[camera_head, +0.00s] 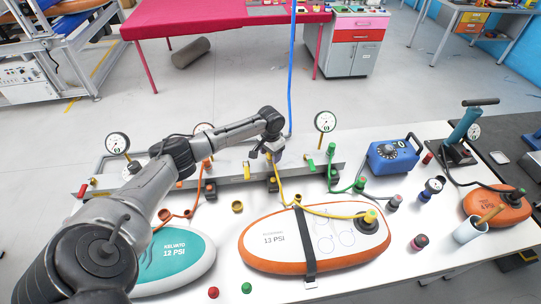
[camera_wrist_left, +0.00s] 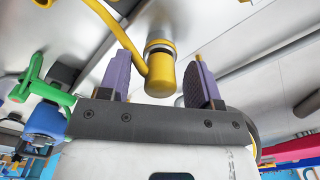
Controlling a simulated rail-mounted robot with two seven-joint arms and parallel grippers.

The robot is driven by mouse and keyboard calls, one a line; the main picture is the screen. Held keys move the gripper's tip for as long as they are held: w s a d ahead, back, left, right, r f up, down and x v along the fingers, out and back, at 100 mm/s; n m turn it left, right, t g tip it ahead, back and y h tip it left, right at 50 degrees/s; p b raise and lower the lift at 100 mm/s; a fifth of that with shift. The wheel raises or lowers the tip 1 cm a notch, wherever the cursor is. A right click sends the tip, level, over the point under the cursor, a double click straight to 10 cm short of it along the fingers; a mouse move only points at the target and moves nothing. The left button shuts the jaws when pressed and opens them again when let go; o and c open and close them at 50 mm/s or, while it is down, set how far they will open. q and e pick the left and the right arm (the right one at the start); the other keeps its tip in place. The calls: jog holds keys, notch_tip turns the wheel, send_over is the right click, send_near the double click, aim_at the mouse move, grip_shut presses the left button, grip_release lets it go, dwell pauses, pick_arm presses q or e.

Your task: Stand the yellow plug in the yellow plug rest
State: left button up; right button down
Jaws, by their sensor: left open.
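My left gripper (camera_head: 275,152) is above the grey rail on the white table. In the left wrist view my gripper (camera_wrist_left: 163,85) has its two purple fingers apart. A yellow cylindrical plug (camera_wrist_left: 160,77) with a metal collar is between them, with gaps on both sides. A yellow hose runs beside it. In the head view the plug is mostly hidden by my gripper. A small yellow cup, apparently the yellow plug rest (camera_head: 237,206), stands on the table left of the large board. My right gripper is not in view.
An orange-rimmed board (camera_head: 262,246) with a black strap lies in front of the rail (camera_head: 228,181). A teal board (camera_head: 184,254) is at left. A green hose, pressure gauge (camera_head: 325,122) and blue box (camera_head: 391,155) are to the right. Small caps stand near the front edge.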

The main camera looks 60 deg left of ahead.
pick_arm(q)
jog(key=shift+c, duration=0.5)
jog(key=c, duration=0.9)
jog(key=shift+r, duration=0.1)
jog(key=r, duration=0.4)
jog(key=shift+w+d+r+p, duration=0.1)
jog(key=shift+d+r+p, duration=0.1)
jog(key=shift+r+p, duration=0.15)
jog(key=shift+c, duration=0.2)
jog(key=w+d+r+p, duration=0.1)
jog(key=d+r+p, duration=0.2)
jog(key=d, duration=0.4)
jog(key=d+r+p, duration=0.3)
jog(key=d, duration=0.4)
jog(key=s+d+f+p, duration=0.2)
jog(key=d+f+p, duration=0.25)
jog(key=f, duration=0.35)
jog(key=shift+w+a+f, duration=0.45)
jog(key=shift+w+a, duration=0.35)
jog(key=shift+w, duration=0.1)
jog(key=shift+w+a+f, duration=0.4)
jog(key=shift+w+a, duration=0.35)
jog(key=shift+w, duration=0.1)
